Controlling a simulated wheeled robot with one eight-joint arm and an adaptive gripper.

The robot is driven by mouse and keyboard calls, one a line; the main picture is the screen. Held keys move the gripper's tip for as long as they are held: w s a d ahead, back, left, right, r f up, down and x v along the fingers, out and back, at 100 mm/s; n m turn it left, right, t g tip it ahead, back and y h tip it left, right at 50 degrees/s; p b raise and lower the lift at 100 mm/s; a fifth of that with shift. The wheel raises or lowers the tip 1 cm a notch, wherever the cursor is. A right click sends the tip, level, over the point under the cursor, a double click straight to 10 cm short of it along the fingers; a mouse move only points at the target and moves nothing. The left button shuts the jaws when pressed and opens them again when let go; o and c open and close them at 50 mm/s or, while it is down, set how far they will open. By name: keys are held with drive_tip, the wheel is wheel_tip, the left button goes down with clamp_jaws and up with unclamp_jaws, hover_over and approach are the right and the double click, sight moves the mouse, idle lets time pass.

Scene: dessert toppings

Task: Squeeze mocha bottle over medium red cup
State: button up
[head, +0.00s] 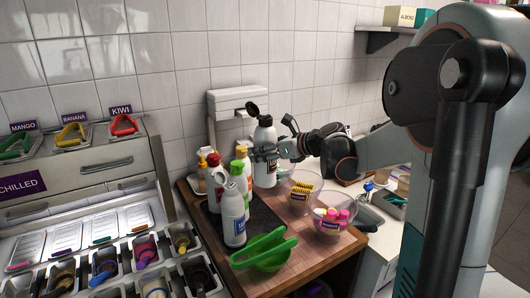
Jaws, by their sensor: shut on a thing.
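My gripper (264,154) is shut on a white bottle (266,135) with a black flip-up cap and a dark label. The bottle is upright near the back of the wooden counter. I cannot read its label, and cannot tell whether its base touches the counter. I cannot make out a medium red cup in the head view.
Several white bottles (233,213) with coloured caps stand on a dark mat left of the gripper. A green bowl-like item (265,252) lies in front. Clear bowls (298,208) with small packs stand to the right. Topping drawers (95,165) and bins fill the left.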

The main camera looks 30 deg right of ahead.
sight(271, 127)
drive_tip(key=shift+r, duration=0.15)
drive_tip(key=shift+r+p, duration=2.6)
drive_tip(key=shift+r, duration=0.85)
drive_tip(key=shift+f, duration=0.1)
